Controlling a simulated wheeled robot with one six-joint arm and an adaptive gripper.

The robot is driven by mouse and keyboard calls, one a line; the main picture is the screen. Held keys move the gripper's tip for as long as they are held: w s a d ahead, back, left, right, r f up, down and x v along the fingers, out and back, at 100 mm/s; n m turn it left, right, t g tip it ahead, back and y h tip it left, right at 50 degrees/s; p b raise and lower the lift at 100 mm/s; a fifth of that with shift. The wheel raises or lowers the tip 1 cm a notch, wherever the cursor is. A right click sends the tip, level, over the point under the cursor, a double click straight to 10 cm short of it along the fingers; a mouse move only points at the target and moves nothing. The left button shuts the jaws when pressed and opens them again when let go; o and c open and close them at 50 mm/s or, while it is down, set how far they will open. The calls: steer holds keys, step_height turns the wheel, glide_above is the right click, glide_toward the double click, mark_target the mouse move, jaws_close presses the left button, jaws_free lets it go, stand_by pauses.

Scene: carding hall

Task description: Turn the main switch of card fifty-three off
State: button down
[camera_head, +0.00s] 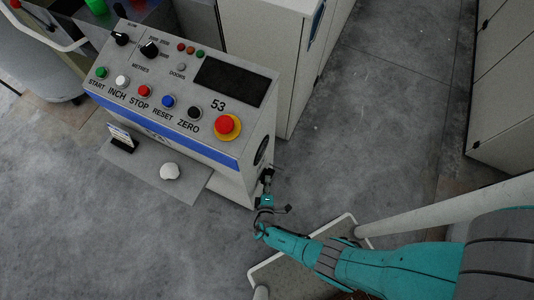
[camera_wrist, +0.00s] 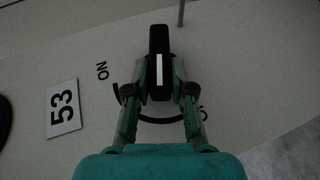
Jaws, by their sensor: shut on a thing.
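The main switch (camera_wrist: 159,62) is a black bar handle with a white line, on the pale side panel of the console marked 53 (camera_head: 208,148). In the wrist view its long axis runs up and down the picture. An ON label (camera_wrist: 102,71) is to its left; another label at lower right is mostly hidden by a finger. A black arc curves below the handle. My gripper (camera_wrist: 158,92) is shut on the handle, a finger at each side. In the head view my gripper (camera_head: 266,178) is at the console's right side, and the handle is hard to make out.
A 53 plate (camera_wrist: 62,107) is on the same panel. The console top has several buttons and a red emergency stop (camera_head: 225,125). Pale cabinets (camera_head: 268,50) stand behind. A pale rail (camera_head: 345,222) lies beneath my arm. Bare floor (camera_head: 380,120) is open to the right.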

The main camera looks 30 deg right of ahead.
steer(key=shift+s+d+f+t+h, duration=0.15)
steer(key=shift+t+h, duration=0.15)
steer(key=shift+h, duration=0.1)
stand_by(0.5)
steer(key=c, duration=1)
jaws_free()
steer(key=shift+s+a, duration=0.3)
steer(key=shift+a, duration=0.1)
steer(key=v, duration=1.1)
steer(key=shift+d, duration=0.15)
